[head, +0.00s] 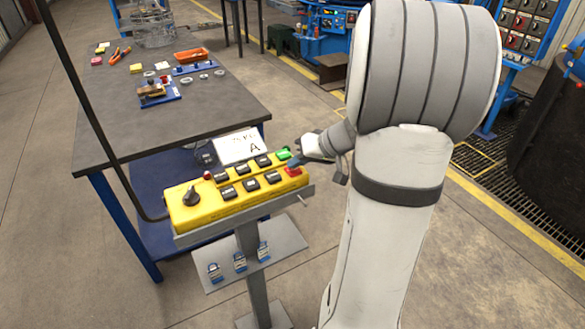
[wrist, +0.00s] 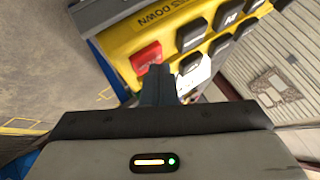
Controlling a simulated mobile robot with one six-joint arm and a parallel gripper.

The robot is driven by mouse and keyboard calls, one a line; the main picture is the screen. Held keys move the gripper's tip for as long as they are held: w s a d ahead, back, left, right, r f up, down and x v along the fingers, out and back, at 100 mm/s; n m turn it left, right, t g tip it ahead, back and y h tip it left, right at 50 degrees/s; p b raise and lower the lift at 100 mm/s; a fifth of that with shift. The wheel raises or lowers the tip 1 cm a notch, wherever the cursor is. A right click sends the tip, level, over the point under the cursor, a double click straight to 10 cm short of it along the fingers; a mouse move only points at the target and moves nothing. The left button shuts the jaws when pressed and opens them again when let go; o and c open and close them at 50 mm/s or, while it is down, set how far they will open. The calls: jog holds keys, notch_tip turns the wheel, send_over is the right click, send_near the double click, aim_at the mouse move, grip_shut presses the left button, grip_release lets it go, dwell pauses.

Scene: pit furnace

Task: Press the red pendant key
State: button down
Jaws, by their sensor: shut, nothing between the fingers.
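The yellow pendant box (head: 212,208) sits on a stand, with rows of black keys on its face. The red key (head: 293,171) is at its right end, below a green key (head: 283,154). In the wrist view the red key (wrist: 146,57) lies just above the fingertips and is mostly uncovered. My gripper (head: 294,162) is shut and empty, its fingers reaching over the right end of the box, close to the red key. In the wrist view the closed fingers (wrist: 158,72) end at the key's lower right edge. I cannot tell whether they touch it.
A white card marked A (head: 238,146) stands behind the box. A dark rotary knob (head: 191,196) and a small red button (head: 208,175) are at its left. A workbench (head: 205,118) with small parts stands behind.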

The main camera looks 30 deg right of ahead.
aim_at(297, 171)
jog(key=shift+r, duration=0.85)
jog(key=shift+r+p, duration=1.3)
jog(key=shift+r, duration=1.2)
